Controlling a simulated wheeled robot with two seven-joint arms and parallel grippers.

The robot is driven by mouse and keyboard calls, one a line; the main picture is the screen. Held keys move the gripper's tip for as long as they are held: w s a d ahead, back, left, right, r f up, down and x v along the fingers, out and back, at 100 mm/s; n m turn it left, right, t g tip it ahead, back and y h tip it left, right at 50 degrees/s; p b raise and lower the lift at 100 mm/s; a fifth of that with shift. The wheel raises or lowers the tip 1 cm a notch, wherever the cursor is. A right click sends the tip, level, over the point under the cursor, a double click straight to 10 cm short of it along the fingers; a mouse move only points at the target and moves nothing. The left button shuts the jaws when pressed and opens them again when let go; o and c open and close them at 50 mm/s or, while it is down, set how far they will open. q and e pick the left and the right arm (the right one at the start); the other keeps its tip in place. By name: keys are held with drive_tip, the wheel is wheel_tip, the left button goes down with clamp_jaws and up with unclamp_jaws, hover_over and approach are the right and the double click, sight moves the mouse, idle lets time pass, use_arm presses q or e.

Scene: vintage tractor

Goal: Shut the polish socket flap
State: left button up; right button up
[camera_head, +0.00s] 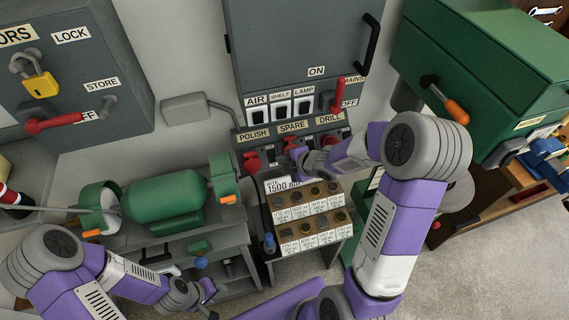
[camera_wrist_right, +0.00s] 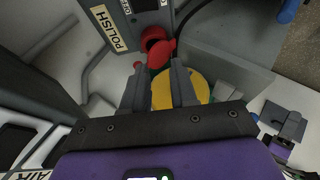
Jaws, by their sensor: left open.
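The polish socket (camera_wrist_right: 152,36) is a round red socket beside the POLISH label in the right wrist view. Its red flap (camera_wrist_right: 161,52) stands swung away from the socket mouth, so it looks open. In the head view the flap (camera_head: 251,161) shows below the POLISH label, left of my right gripper. My right gripper (camera_wrist_right: 164,70) has its two dark fingers apart with nothing visibly held. Its tips are close to the flap; I cannot tell whether they touch. In the head view it is partly hidden by its arm (camera_head: 300,155). My left gripper (camera_head: 208,290) is open, low at the left.
The grey panel (camera_head: 295,55) with switches stands above the sockets. A rack of small labelled boxes (camera_head: 308,222) is below them. A green bench polisher (camera_head: 165,200) is at left. A yellow disc (camera_wrist_right: 195,88) lies beyond my right fingers. A green cabinet (camera_head: 480,60) is at right.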

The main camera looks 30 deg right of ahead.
drive_tip(key=shift+c, duration=0.9)
drive_tip(key=shift+w+a+f+t+b, duration=0.15)
drive_tip(key=shift+w+a+t+b, duration=0.25)
drive_tip(key=shift+w+a+b, duration=0.65)
clamp_jaws()
drive_tip(key=a+r+t+b, duration=0.3)
drive_tip(key=a+t+b, duration=0.45)
drive_tip(key=b, duration=0.85)
drive_tip(key=s+f+m+t+h+b, duration=0.15)
drive_tip(key=s+f+h+b, duration=0.65)
drive_tip(key=b, duration=0.8)
drive_tip(key=y+p, duration=0.2)
drive_tip(key=p, duration=0.4)
approach(251, 156)
drive_tip(key=w, duration=0.2)
drive_tip(key=w+b, duration=0.1)
drive_tip(key=w, duration=0.1)
drive_tip(key=w+b, duration=0.1)
drive_tip(key=w, duration=0.1)
drive_tip(key=shift+w+d+r, duration=0.1)
drive_tip(key=shift+w+d, duration=0.25)
drive_tip(key=shift+w, duration=0.05)
